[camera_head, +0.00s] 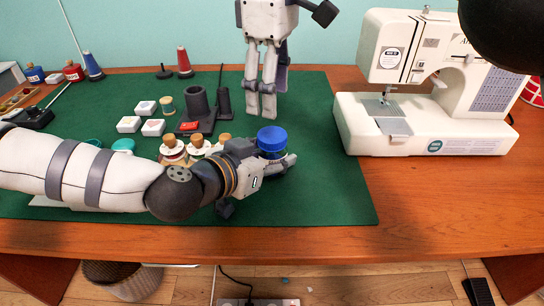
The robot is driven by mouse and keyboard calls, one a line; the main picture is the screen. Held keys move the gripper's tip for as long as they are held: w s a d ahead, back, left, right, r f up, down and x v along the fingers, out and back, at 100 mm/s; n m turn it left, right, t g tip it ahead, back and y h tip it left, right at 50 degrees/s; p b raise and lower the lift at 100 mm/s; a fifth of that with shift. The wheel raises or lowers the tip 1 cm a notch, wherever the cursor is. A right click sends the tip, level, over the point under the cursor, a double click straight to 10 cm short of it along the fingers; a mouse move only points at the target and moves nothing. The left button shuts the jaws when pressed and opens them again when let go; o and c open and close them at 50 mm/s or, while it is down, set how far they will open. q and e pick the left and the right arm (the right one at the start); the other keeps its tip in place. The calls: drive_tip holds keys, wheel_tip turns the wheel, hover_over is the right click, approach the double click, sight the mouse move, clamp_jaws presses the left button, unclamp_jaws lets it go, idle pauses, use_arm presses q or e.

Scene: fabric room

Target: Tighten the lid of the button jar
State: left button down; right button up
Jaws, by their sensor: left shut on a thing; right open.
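The button jar stands upright on the green mat (335,195) right of the middle. Its blue lid (272,138) sits on top and shows clearly. Most of the jar's body is hidden by my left gripper (282,168), which is shut around it below the lid. From this view I cannot tell how tight the lid is. My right gripper (262,112) points down behind the jar, apart from it, open and empty.
A white sewing machine (425,135) stands at the right. A dark holder (198,105), white boxes (153,127), wooden-knobbed things (172,150) and thread cones (184,62) are at the left and back. The mat's front right is clear.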

sight(272, 134)
wheel_tip(272, 134, down, 7)
drive_tip(key=shift+f, duration=0.2)
drive_tip(key=shift+c, duration=0.5)
drive_tip(key=c, duration=1.1)
drive_tip(key=o, duration=1.3)
drive_tip(key=shift+o, duration=0.2)
wheel_tip(272, 134, up, 8)
drive_tip(key=shift+f, duration=0.2)
